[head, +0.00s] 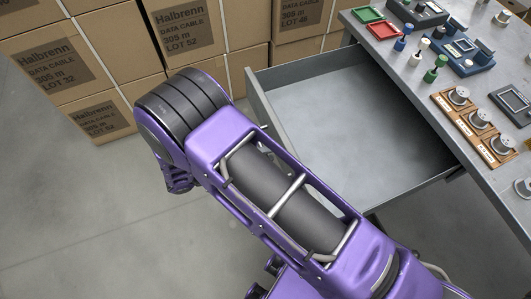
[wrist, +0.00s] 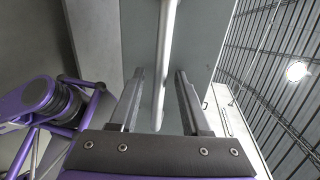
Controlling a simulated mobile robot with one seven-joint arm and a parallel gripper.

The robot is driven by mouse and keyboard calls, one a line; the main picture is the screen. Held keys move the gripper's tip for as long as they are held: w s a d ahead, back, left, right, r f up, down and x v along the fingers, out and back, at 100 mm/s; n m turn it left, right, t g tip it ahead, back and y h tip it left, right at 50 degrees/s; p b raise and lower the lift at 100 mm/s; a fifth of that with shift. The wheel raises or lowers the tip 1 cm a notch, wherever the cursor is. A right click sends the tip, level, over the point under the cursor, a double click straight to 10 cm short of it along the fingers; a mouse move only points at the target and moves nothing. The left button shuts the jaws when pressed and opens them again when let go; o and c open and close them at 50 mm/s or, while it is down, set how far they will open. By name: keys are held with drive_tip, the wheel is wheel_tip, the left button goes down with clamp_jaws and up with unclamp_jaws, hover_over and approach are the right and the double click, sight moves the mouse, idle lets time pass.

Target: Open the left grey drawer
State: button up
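The grey drawer (head: 335,112) stands pulled out from under the table in the head view, and the visible part of its inside is empty. My purple arm covers part of its front panel. In the wrist view a pale bar handle (wrist: 166,55) runs along a grey panel (wrist: 205,30). My gripper (wrist: 159,73) has its two fingers apart, with the bar between them and gaps showing on both sides. In the head view the gripper and handle are hidden behind my arm.
The grey table (head: 410,82) carries green and red trays, small spools, blue devices and a wooden holder (head: 478,128) with metal spools. Stacked cardboard boxes (head: 180,35) stand behind the drawer. The concrete floor (head: 90,220) at left is clear.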

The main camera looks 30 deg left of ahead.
drive_tip(key=shift+s, duration=0.1)
idle(0.3)
drive_tip(key=b+v, duration=0.1)
drive_tip(key=v, duration=1.6)
drive_tip(key=shift+s, duration=0.15)
drive_tip(key=shift+r, duration=0.1)
